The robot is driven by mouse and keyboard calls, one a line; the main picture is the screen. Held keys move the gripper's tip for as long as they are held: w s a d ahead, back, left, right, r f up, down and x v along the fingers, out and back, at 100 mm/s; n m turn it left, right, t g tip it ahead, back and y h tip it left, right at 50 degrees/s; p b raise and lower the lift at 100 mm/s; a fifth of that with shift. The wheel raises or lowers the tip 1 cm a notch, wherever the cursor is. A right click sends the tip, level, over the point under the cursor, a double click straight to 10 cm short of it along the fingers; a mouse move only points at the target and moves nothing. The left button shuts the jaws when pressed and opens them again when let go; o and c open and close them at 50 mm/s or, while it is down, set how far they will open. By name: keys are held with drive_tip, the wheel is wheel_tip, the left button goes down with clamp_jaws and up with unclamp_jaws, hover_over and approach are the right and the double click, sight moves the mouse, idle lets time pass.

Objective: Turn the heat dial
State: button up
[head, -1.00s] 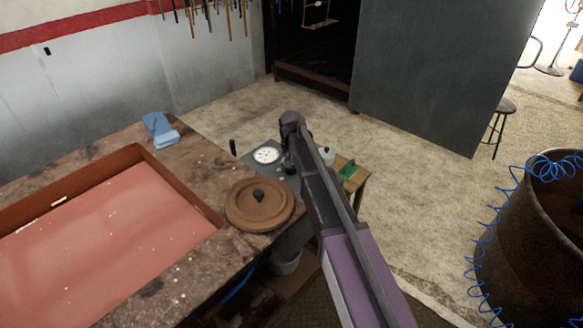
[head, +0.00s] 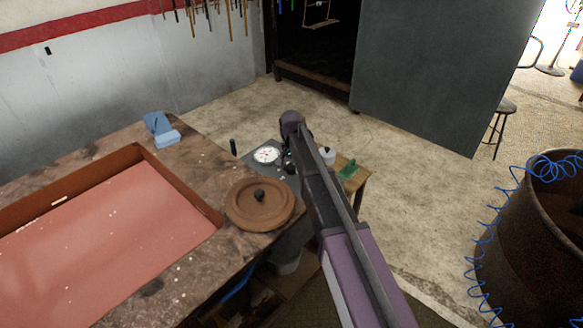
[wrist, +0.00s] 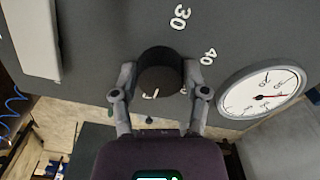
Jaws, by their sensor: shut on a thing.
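The heat dial (wrist: 158,70) is a dark round knob on a grey panel (wrist: 110,30), with white numbers 30 and 40 beside it in the wrist view. A small light mark shows on the knob's near face. My gripper (wrist: 158,88) has one finger on each side of the knob and is shut on it. In the head view my arm covers most of the dial and the gripper. A white round gauge (wrist: 262,92) sits on the panel to the right of the dial; it also shows in the head view (head: 267,155).
A brown round lid (head: 259,208) with a dark knob lies on the workbench beside a red-floored tray (head: 209,213). A blue object (head: 160,130) stands at the bench's back. A large rusty drum (head: 535,240) with a coiled blue hose is at the right.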

drive_tip(key=o, duration=1.1)
drive_tip(key=shift+o, duration=0.2)
drive_tip(key=shift+n, duration=0.4)
